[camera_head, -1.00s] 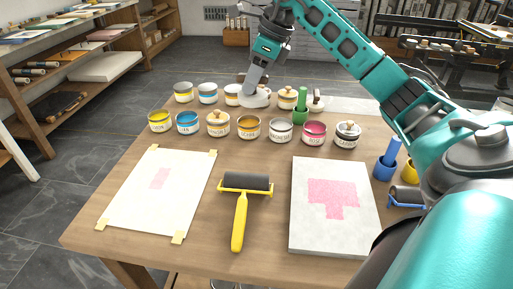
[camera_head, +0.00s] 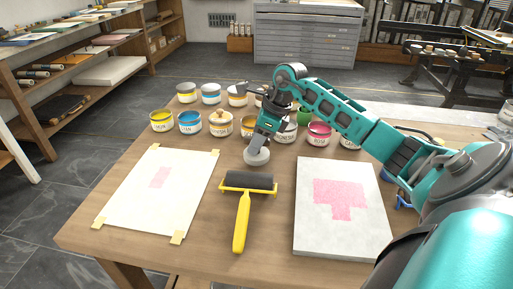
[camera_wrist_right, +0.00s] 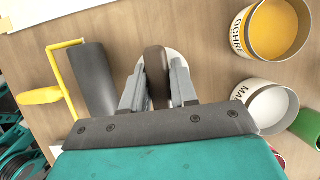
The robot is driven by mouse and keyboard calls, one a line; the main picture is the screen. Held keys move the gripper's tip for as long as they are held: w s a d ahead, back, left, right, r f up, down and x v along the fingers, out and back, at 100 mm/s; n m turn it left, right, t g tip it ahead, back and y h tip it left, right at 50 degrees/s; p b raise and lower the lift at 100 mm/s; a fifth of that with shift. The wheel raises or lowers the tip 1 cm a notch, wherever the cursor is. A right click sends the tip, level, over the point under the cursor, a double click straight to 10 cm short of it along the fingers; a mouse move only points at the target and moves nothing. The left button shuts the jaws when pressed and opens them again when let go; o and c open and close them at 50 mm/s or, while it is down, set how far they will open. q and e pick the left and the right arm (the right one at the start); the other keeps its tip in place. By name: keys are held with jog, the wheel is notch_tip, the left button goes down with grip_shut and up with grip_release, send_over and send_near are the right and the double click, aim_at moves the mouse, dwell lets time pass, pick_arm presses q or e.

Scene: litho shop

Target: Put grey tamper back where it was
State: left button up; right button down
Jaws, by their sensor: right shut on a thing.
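My right gripper (camera_head: 262,146) is shut on the grey tamper (camera_head: 256,157), a pale round pad with a brown handle. In the head view it hangs just behind the roller, over the table in front of the ink jars. The right wrist view shows the brown handle (camera_wrist_right: 156,68) between the fingers of the right gripper (camera_wrist_right: 158,88), with the pale pad (camera_wrist_right: 173,58) partly hidden beyond it. Whether the pad touches the table I cannot tell. My left gripper is not in view.
A yellow-handled black roller (camera_head: 245,184) lies between the taped paper sheet (camera_head: 140,205) and the grey stone slab (camera_head: 350,238). Open jars stand behind, including an ochre one (camera_wrist_right: 240,40) and a white-labelled one (camera_wrist_right: 262,105). Bare wood (camera_head: 218,200) shows around the roller.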

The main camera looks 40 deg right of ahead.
jog(key=shift+f, duration=0.85)
jog(key=shift+f, duration=0.1)
jog(key=c, duration=0.9)
grip_release()
jog(key=shift+f, duration=0.1)
jog(key=shift+r, duration=0.3)
jog(key=p+v, duration=0.1)
jog(key=v, duration=1)
jog(key=shift+s+d+r, duration=0.1)
jog(key=shift+r, duration=0.25)
